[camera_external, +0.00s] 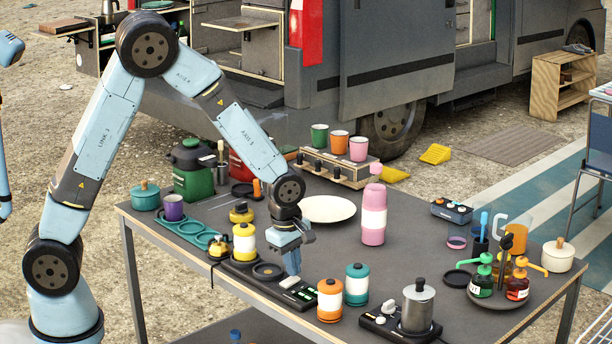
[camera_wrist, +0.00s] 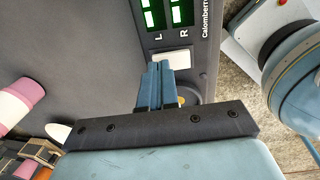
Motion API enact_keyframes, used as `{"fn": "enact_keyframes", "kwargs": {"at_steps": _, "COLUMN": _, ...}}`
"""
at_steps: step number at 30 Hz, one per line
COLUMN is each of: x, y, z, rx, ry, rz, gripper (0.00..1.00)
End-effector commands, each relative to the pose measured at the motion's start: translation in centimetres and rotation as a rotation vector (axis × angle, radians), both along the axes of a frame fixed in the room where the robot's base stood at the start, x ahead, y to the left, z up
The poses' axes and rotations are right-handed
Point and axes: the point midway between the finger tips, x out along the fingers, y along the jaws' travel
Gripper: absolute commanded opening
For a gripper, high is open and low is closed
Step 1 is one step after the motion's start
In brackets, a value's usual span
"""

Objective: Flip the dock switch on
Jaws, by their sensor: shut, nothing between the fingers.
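The dock is a long black unit near the table's front edge, with a round bay (camera_external: 268,271) and a panel of lit green displays (camera_external: 304,294) at its right end. In the wrist view the displays (camera_wrist: 168,12) are marked L and R. A pale rocker (camera_wrist: 182,58), which looks like the dock switch, lies just below them. My gripper (camera_external: 294,275) points down over this end of the dock, fingers shut and empty. In the wrist view the closed fingertips (camera_wrist: 159,66) overlap the rocker's lower left part. I cannot tell whether they touch it or which way it is tilted.
A yellow lantern-like bottle (camera_external: 244,242) stands on the dock left of my gripper. An orange-and-white bottle (camera_external: 330,300) and a teal one (camera_external: 357,285) stand close to the right. A white plate (camera_external: 327,209) lies behind. The table between plate and teal bottle is clear.

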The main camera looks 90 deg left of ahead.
Motion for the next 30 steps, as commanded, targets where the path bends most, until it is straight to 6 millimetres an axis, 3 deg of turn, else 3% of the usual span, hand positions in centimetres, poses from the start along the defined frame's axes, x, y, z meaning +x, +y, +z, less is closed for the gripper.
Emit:
{"fn": "enact_keyframes", "kwargs": {"at_steps": 6, "x": 0.0, "y": 0.1, "z": -1.0, "rx": 0.0, "ry": 0.001, "rz": 0.001, "gripper": 0.0}}
{"fn": "enact_keyframes", "kwargs": {"at_steps": 30, "x": -0.1, "y": 0.1, "z": -1.3, "rx": -0.024, "ry": 0.03, "rz": 0.002, "gripper": 0.0}}
